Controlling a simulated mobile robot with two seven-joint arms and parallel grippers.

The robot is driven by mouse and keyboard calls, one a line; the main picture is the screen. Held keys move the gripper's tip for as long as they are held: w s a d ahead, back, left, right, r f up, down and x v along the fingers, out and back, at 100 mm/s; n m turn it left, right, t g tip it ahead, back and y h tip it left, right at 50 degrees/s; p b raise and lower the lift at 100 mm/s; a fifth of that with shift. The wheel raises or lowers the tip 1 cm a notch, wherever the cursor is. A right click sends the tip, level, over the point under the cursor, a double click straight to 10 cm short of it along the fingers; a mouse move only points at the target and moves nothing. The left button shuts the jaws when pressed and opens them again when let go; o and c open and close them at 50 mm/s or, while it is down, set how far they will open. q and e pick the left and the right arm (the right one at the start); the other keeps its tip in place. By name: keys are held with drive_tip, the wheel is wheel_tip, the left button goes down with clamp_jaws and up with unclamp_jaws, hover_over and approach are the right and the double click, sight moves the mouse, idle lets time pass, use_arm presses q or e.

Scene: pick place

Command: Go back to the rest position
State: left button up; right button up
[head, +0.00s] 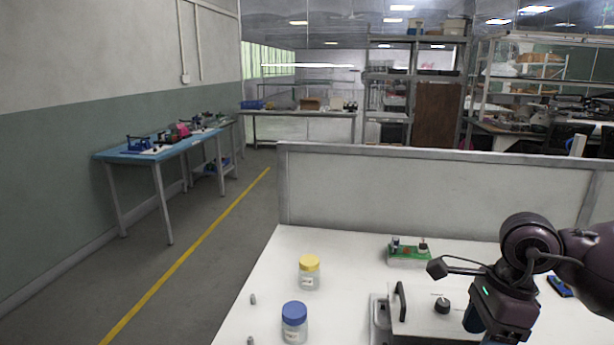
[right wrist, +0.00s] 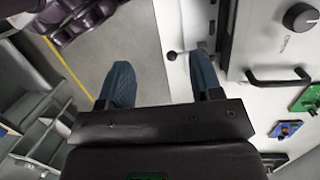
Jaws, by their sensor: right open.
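My right arm comes in from the right in the head view, over the right part of the white table (head: 262,300). Its gripper is cut off by the bottom edge there, with a blue finger beside the box with the knob. In the right wrist view my right gripper (right wrist: 162,80) is open, its two blue fingers wide apart with nothing between them. Floor and the white table edge show past the fingers. My left gripper is in neither view.
On the table stand a yellow-lidded jar (head: 309,272), a blue-lidded jar (head: 294,323), a green circuit board (head: 408,254), a box with black knob and handle (head: 425,318) and a small blue device (head: 560,286). A grey partition (head: 400,190) borders the table's back.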

drive_tip(key=s+a+f+m+y+p, duration=0.1)
drive_tip(key=s+a+m+y, duration=0.25)
drive_tip(key=a+y, duration=0.35)
drive_tip(key=s+a+f+m+y+p, duration=0.1)
drive_tip(key=s+a+m+y, duration=0.1)
drive_tip(key=a+m+y, duration=0.45)
drive_tip(key=d+f+m+t+h+p, duration=0.1)
drive_tip(key=d+f+m+t+h, duration=0.3)
drive_tip(key=m+t, duration=0.75)
drive_tip(key=d+f+m+t+h, duration=0.4)
drive_tip(key=m+t, duration=0.3)
drive_tip(key=m, duration=0.9)
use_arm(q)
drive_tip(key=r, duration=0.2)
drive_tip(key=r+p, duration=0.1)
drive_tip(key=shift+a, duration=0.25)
use_arm(e)
drive_tip(key=s+d+f+m+g+h, duration=0.4)
drive_tip(key=s+f+m+g+h, duration=0.2)
drive_tip(key=s+f+m, duration=0.6)
wheel_tip(320, 180, down, 3)
drive_tip(key=shift+s+d+f+m+g+h, duration=0.2)
drive_tip(key=shift+s+m+g+h, duration=0.25)
drive_tip(key=shift+h, duration=0.4)
